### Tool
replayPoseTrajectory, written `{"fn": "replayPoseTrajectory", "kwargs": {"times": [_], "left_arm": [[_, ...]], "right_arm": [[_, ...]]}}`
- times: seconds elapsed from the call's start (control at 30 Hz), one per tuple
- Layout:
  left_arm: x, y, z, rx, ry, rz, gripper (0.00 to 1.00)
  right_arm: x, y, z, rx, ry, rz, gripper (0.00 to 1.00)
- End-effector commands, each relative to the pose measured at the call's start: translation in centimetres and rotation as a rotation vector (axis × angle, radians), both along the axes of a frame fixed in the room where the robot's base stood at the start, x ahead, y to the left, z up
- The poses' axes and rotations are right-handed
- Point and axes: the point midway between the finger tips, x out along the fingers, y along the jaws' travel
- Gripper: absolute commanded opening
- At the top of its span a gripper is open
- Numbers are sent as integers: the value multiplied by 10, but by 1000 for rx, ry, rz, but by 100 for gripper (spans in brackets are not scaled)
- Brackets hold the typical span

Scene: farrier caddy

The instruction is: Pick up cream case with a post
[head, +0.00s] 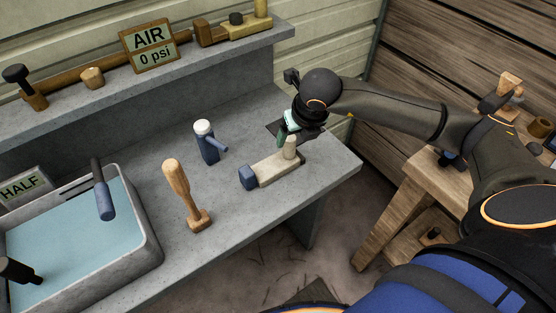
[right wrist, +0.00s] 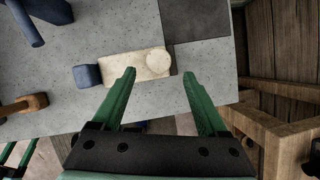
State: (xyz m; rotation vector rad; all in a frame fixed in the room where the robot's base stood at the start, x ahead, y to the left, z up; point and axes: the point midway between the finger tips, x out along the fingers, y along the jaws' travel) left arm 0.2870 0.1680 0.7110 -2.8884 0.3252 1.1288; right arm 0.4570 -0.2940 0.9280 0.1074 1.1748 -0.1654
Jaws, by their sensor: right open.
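The cream case with a post (head: 279,171) lies on the grey bench near its front right edge. Its round post (head: 290,147) stands up at the right end, and a blue block (head: 248,177) is at the left end. The case also shows in the right wrist view (right wrist: 138,64), with the post seen from above at its right end. My right gripper (head: 284,136) is above and behind the post end. Its green fingers (right wrist: 160,74) are apart and empty, with the post between their lines. Small green fingers at the wrist view's lower left look like my left gripper (right wrist: 17,153), spread apart.
A blue thing with a white cap (head: 204,140) and a wooden mallet-like piece (head: 177,190) stand left of the case. A water-filled tub (head: 150,245) is farther left. A dark mat (right wrist: 197,20) lies behind the case. A wooden stand (head: 400,205) is at right.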

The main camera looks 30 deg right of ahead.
Motion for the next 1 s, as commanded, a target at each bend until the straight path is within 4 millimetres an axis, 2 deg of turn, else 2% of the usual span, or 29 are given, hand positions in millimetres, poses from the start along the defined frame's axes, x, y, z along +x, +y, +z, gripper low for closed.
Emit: {"fn": "replayPoseTrajectory", "kwargs": {"times": [0.23,0.5,0.8,1.0], "left_arm": [[0,0,4,0,1,0,77],[0,0,9,0,1,0,77],[-1,1,9,1,2,-1,77],[-1,1,9,1,2,-1,77]], "right_arm": [[8,0,-19,2,3,2,76],[23,-1,-54,3,1,1,76],[25,-2,-59,2,0,2,76],[25,-2,-59,3,1,2,55]]}}
